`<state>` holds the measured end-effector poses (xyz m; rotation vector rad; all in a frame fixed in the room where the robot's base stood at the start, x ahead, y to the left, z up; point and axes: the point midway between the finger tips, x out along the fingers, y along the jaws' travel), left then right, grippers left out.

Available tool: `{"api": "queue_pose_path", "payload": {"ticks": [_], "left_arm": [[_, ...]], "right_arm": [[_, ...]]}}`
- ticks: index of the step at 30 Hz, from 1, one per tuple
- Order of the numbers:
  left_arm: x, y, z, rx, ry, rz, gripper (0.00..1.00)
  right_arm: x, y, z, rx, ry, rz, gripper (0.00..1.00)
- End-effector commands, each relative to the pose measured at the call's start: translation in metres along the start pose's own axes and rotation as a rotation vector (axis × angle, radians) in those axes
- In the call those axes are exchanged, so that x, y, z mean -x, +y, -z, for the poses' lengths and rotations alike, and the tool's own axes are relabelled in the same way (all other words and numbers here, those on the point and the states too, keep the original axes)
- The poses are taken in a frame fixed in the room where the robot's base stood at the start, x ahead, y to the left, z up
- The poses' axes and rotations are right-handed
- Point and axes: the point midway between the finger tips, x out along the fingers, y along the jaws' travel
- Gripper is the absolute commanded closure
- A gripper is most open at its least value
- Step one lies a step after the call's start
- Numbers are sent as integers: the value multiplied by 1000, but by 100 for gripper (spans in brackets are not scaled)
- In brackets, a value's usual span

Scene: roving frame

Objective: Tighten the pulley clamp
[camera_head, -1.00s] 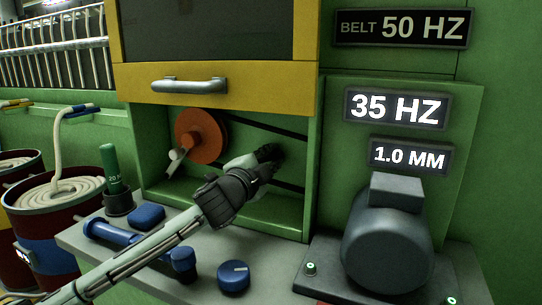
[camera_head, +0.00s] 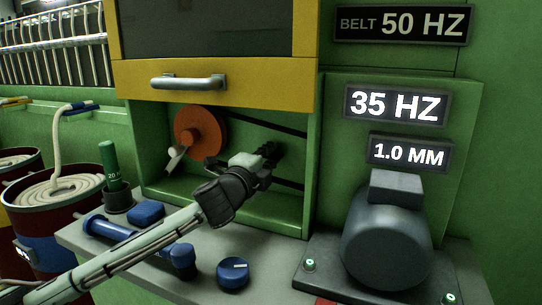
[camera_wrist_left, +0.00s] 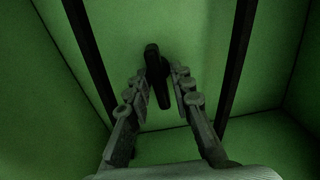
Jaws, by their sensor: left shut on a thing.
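An orange pulley (camera_head: 200,132) sits inside the open green compartment, with a pale lever-like part (camera_head: 174,158) at its lower left. I cannot tell for sure which part is the clamp. My left gripper (camera_head: 272,150) reaches into the compartment, right of the pulley and between the two runs of the dark belt (camera_head: 270,128). In the left wrist view its fingers (camera_wrist_left: 162,76) are shut around a dark, narrow piece (camera_wrist_left: 157,72) with a wider head. The belt runs (camera_wrist_left: 238,60) pass on both sides, apart from the fingers. My right gripper is not shown.
Signs read "BELT 50 HZ" (camera_head: 402,26), "35 HZ" (camera_head: 396,105) and "1.0 MM" (camera_head: 408,154). A grey motor (camera_head: 386,245) stands at right. A round blue knob (camera_head: 233,273), a blue spool-like tool (camera_head: 108,230) and a green-handled tool (camera_head: 111,165) are on the grey ledge.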

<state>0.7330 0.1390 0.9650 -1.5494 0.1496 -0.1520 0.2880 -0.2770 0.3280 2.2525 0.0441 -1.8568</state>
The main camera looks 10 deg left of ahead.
Motion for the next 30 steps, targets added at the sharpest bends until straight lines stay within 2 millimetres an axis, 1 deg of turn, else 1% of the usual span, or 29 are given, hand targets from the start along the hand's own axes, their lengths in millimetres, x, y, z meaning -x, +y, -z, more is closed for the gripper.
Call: {"api": "queue_pose_path", "payload": {"ticks": [6,7,9,17,20,23,26,30], "left_arm": [[0,1,0,0,1,-2,100],[0,1,0,0,1,-2,77],[0,1,0,0,1,-2,68],[0,0,0,1,0,-1,68],[4,0,0,1,1,0,68],[16,1,0,0,1,-1,68],[36,2,0,-1,2,-2,68],[67,2,0,0,2,-4,68]], "right_arm": [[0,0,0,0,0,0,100],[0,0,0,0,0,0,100],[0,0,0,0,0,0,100],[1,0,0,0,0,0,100],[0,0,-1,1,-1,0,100],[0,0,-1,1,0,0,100],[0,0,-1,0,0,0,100],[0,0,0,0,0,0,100]]}}
